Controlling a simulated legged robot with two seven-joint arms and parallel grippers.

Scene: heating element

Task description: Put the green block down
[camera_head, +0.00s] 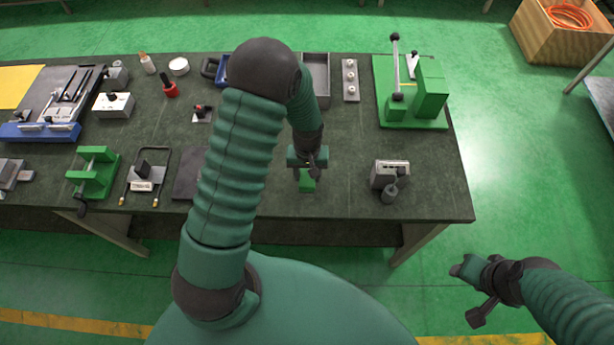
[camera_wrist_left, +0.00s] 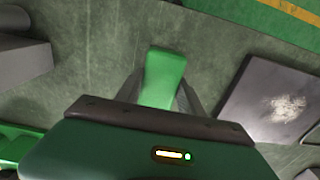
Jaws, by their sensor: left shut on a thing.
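The green block (camera_head: 307,184) is at the front middle of the dark workbench top, below my left gripper (camera_head: 308,174). In the left wrist view the block (camera_wrist_left: 163,75) sits between the two dark fingers of my left gripper (camera_wrist_left: 161,98), which is shut on it. The block is at or very close to the bench top; I cannot tell whether it touches.
A grey metal fixture (camera_head: 389,174) stands right of the block. A dark flat plate (camera_head: 188,172) lies to its left. A green press (camera_head: 414,92) stands at the back right. The bench top (camera_head: 345,150) is clear between the block and the grey fixture.

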